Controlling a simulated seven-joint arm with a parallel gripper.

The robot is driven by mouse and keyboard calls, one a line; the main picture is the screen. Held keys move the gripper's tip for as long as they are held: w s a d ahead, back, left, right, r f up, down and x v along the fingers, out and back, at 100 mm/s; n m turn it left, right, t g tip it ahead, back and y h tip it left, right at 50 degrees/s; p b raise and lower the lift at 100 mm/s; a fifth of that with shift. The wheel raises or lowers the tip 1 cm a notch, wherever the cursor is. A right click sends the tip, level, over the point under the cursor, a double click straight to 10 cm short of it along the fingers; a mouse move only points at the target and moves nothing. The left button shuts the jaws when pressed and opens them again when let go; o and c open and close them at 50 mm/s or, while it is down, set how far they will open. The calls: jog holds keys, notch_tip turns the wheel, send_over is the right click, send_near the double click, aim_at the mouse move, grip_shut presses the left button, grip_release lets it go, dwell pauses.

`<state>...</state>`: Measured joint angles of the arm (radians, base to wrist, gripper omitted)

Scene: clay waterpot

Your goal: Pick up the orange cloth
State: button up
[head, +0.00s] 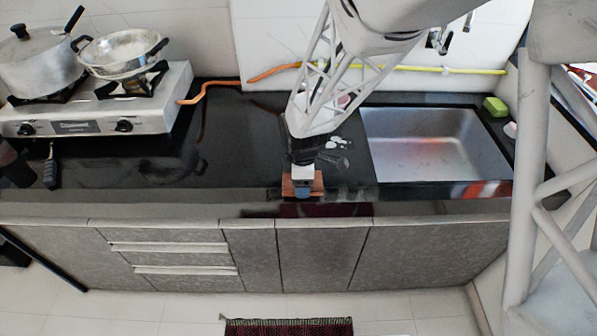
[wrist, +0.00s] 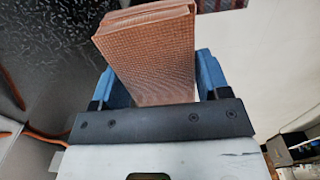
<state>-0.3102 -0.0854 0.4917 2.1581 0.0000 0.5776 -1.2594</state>
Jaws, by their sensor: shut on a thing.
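The orange cloth (wrist: 150,48) looks like a thick, folded, brownish-orange block with a fine woven texture. In the wrist view it stands between the two blue fingers of my gripper (wrist: 157,80). My gripper is shut on it. In the head view the cloth (head: 288,187) shows as a small orange patch on both sides of my gripper (head: 303,190), at the counter's front edge left of the sink. I cannot tell from these views whether the cloth touches the counter. Its middle is hidden by my gripper in the head view.
A steel sink (head: 425,145) lies to the right, with a green sponge (head: 495,106) at its far right corner. A stove (head: 160,107) with a cooker (head: 38,62) and a pan (head: 120,52) stands left. An orange hose (head: 215,84) runs along the back. The counter between is mostly clear.

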jog(key=shift+s+d, duration=0.15)
jog(key=shift+s, duration=0.4)
jog(key=o, duration=0.5)
jog(key=c, duration=0.3)
jog(key=w, duration=0.4)
jog(key=w+d+r, duration=0.1)
jog(key=w, duration=0.4)
jog(key=w+d+r, duration=0.1)
jog(key=w, duration=0.4)
jog(key=shift+w, duration=0.2)
jog(key=shift+c, duration=0.2)
jog(key=w+d+r, duration=0.1)
jog(key=w+d, duration=0.2)
jog(key=w, duration=0.8)
jog(key=shift+d, duration=0.4)
